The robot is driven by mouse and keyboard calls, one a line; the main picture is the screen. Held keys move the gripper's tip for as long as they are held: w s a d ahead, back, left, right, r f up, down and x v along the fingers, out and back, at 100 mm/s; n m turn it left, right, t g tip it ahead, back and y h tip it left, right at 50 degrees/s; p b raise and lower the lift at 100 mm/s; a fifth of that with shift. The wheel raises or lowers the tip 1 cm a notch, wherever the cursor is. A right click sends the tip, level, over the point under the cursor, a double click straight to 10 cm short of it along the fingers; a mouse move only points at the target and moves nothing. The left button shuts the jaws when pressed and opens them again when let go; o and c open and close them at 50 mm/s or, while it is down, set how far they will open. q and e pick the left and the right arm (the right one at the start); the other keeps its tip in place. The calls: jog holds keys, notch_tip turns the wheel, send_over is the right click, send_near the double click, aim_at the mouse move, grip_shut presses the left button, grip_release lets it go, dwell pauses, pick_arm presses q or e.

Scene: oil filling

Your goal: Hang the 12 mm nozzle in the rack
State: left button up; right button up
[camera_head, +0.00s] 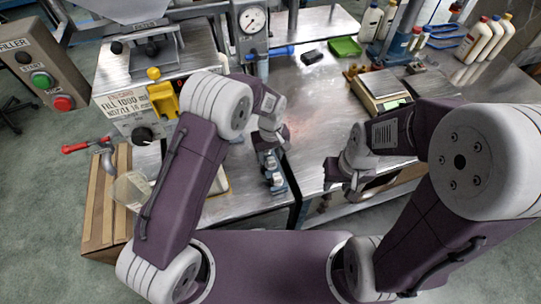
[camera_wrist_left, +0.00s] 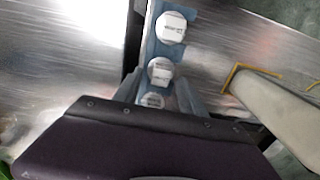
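A narrow blue-grey rack (camera_head: 277,186) stands at the front edge of the steel bench, with several round white-capped nozzles in a row. In the left wrist view the rack (camera_wrist_left: 150,48) runs away from my left gripper (camera_wrist_left: 160,92). Its fingers are apart on either side of the rack's near end, with a white cap (camera_wrist_left: 152,100) between them; I cannot tell if they touch it. The cap labels are too blurred to read, so I cannot pick out the 12 mm nozzle. My right gripper (camera_head: 338,172) hangs empty and apart from the rack, its fingers seeming open.
The filler (camera_head: 150,95) with a sign and yellow handle stands at left, beside a control box (camera_head: 45,75) with buttons. A scale (camera_head: 380,90), green tray (camera_head: 345,47) and several bottles (camera_head: 482,40) are farther back right. The bench centre (camera_head: 315,110) is clear.

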pick_arm(q)
jog(key=shift+r, duration=0.1)
notch_tip(320, 180, up, 9)
jog(key=shift+b, duration=0.3)
